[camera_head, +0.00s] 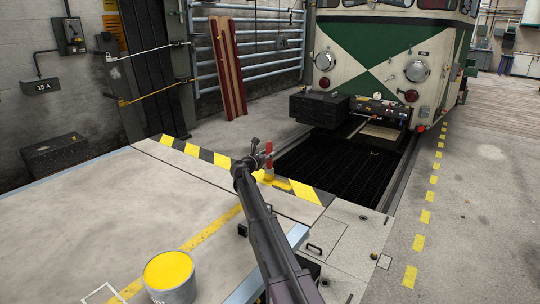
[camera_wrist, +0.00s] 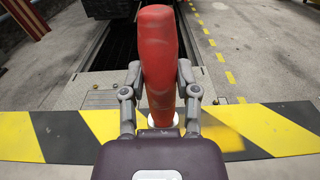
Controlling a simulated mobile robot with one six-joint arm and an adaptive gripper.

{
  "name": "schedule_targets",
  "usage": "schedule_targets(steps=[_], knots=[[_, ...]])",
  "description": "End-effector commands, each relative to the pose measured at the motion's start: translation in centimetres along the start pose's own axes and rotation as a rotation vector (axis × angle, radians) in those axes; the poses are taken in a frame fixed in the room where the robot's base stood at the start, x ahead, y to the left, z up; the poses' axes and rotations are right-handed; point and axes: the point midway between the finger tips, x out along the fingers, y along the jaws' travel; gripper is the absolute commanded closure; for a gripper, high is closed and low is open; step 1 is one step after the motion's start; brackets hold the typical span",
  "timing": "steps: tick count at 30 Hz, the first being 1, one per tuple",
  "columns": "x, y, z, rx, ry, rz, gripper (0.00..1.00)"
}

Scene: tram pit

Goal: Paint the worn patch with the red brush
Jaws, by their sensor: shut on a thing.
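My gripper (camera_head: 262,158) is shut on the red brush (camera_head: 268,149) above the yellow-and-black hazard strip (camera_head: 305,190) at the pit edge. In the wrist view, the brush's red handle (camera_wrist: 158,60) stands upright between the two fingers (camera_wrist: 160,95), with a pale band at its lower end. The bristle tip is hidden there behind my wrist. A smeared yellow area (camera_wrist: 222,136) lies on the strip right of the brush; it also shows below the brush in the head view (camera_head: 280,184). I cannot tell where the worn patch's edges lie, or whether the bristles touch the floor.
A grey bucket of yellow paint (camera_head: 168,272) stands at the front on the concrete. The open dark pit (camera_head: 335,165) lies beyond the strip. A green-and-cream tram (camera_head: 385,55) stands over its far end. Red boards (camera_head: 228,70) lean on the railing.

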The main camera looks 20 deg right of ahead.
Motion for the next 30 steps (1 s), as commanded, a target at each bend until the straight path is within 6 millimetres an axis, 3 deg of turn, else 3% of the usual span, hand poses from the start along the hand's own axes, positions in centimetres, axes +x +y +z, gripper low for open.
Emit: schedule_targets(steps=[30], knots=[[-0.1, 1.7, -0.2, 0.000, 0.000, 0.001, 1.00]])
